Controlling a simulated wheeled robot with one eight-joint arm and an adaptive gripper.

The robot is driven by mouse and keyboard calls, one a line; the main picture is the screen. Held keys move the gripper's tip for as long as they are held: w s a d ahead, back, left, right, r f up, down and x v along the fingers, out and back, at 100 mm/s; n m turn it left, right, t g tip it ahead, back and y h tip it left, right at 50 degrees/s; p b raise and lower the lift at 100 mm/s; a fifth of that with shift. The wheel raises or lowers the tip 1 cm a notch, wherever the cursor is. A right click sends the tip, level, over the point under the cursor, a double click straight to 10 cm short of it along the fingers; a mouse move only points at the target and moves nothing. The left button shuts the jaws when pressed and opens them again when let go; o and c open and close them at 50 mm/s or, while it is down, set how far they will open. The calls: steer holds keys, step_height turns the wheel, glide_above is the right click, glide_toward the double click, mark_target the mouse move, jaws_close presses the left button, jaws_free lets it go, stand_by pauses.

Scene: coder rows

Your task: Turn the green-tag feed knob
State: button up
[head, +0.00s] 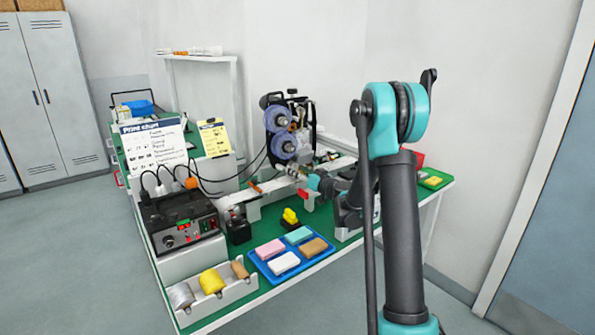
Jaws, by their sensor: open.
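A dark control box (180,222) stands at the left front of the bench, with dials and small lit red and green spots on its front. A round knob (168,241) shows at the left of that front. The picture is too small to tell which knob bears the green tag. My gripper (298,172) is at the middle of the bench beside the coder machine, to the right of the control box and well apart from it. It is small and partly lost among machine parts; it is open, and I see nothing held in it.
The coder machine with blue reels (283,145) stands behind my gripper. A blue tray (254,262) with coloured blocks and a white bin (240,291) with rolls lie at the front. Black cables run behind the control box. A sign board (155,146) stands behind.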

steer(key=shift+w+a, duration=0.3)
steer(key=shift+w, duration=0.1)
steer(key=c, duration=1.1)
steer(key=shift+c, duration=0.2)
steer(key=shift+m, duration=0.4)
steer(key=m, duration=1.1)
steer(key=shift+s, duration=0.1)
steer(key=shift+m, duration=0.3)
